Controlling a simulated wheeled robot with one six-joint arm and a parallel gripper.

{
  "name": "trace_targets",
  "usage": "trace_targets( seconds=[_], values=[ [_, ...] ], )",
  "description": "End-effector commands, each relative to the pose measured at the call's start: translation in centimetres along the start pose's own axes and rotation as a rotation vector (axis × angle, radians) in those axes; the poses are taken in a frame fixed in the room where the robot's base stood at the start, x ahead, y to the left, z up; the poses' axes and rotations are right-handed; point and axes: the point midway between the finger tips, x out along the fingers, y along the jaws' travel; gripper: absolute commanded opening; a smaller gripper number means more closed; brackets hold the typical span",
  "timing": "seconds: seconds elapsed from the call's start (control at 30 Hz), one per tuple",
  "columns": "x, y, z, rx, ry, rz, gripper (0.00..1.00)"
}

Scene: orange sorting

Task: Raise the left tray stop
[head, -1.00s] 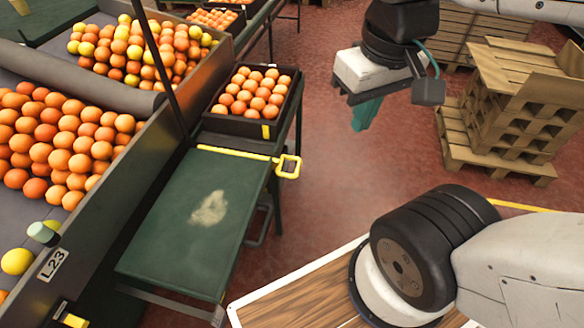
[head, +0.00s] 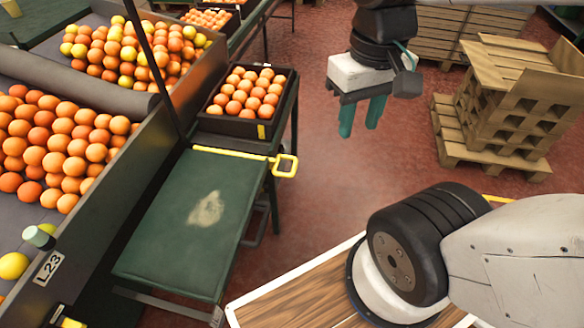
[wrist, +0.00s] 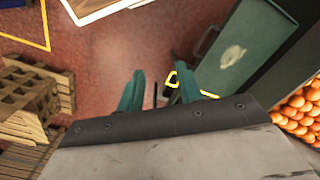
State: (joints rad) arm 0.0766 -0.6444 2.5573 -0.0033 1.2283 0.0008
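The tray stop is a yellow bar (head: 230,153) with a looped handle (head: 284,166) at its right end. It lies across the far edge of the green table (head: 165,245), just in front of a black tray of oranges (head: 240,128). My gripper (head: 360,132) hangs over the red floor, right of the handle and apart from it. Its two teal fingers point down, spread and empty. In the wrist view the fingers (wrist: 158,92) are apart, and part of the yellow handle (wrist: 172,78) shows beside the right finger, partly hidden by it.
A sloped bin of oranges (head: 110,150) with an L23 label stands at the left. Wooden pallets and crates (head: 505,110) stand at the right. Red floor (head: 320,205) lies clear between the table and pallets. A wood-topped surface (head: 290,300) is at the front.

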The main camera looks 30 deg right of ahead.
Motion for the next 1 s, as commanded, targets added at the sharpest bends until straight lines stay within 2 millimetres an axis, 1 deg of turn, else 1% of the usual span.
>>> trace_targets(
  seconds=[0.03, 0.17, 0.37, 0.5, 0.57, 0.77, 0.97, 1.0],
  values=[
    [1.0, 0.5, -0.6, 0.031, -0.060, -0.004, 0.36],
    [3.4, 1.1, -2.0, 0.118, -0.196, -0.055, 0.36],
    [7.2, 1.3, -4.4, 0.227, -0.382, -0.196, 0.36],
    [10.1, 1.3, -6.1, 0.287, -0.490, -0.328, 0.36],
    [11.4, 1.3, -6.9, 0.311, -0.528, -0.392, 0.36],
    [16.3, 1.4, -9.4, 0.388, -0.616, -0.628, 0.36],
    [21.8, 1.8, -12.1, 0.474, -0.625, -0.886, 0.36],
    [23.0, 1.9, -12.6, 0.494, -0.615, -0.938, 0.36]
  ],
)
